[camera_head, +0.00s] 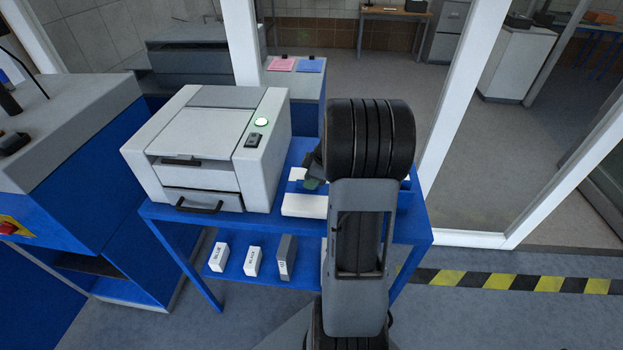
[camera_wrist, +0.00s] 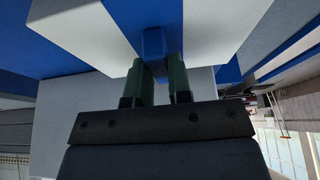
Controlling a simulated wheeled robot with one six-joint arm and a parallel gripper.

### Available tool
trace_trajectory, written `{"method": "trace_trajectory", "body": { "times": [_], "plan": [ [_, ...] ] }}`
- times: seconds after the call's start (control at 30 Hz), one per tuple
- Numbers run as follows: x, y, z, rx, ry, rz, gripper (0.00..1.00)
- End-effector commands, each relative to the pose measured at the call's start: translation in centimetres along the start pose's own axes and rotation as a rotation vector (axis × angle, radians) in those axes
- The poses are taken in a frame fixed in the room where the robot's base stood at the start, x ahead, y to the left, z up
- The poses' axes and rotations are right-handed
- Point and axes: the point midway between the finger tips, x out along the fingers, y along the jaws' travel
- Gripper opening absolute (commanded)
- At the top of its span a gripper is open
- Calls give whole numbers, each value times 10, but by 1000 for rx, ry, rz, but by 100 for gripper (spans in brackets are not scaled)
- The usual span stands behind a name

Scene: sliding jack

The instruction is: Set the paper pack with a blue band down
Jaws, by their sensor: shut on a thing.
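The paper pack with a blue band (camera_wrist: 75,38) fills the upper part of the wrist view, white on both sides of the blue. My gripper (camera_wrist: 156,68) has its two green fingers shut on the blue part at the pack's near edge. In the head view my gripper (camera_head: 313,182) is low over the blue table's top, right of the white printer, and my arm hides much of it. I cannot tell whether the held pack touches the surface below.
The white printer (camera_head: 205,150) with a green light stands on the blue table (camera_head: 410,232), close on the left. A white slab (camera_head: 304,206) shows at the table's front edge. Several small boxes (camera_head: 253,261) stand on the lower shelf. A white frame post (camera_head: 462,110) rises at the right.

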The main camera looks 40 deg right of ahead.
Motion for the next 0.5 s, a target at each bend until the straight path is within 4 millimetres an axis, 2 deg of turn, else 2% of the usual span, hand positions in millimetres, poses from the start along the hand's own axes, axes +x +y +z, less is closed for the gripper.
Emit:
{"method": "trace_trajectory", "body": {
  "times": [0.5],
  "plan": [
    [7, 1, 3, 1, 0, 2, 0]
  ]
}}
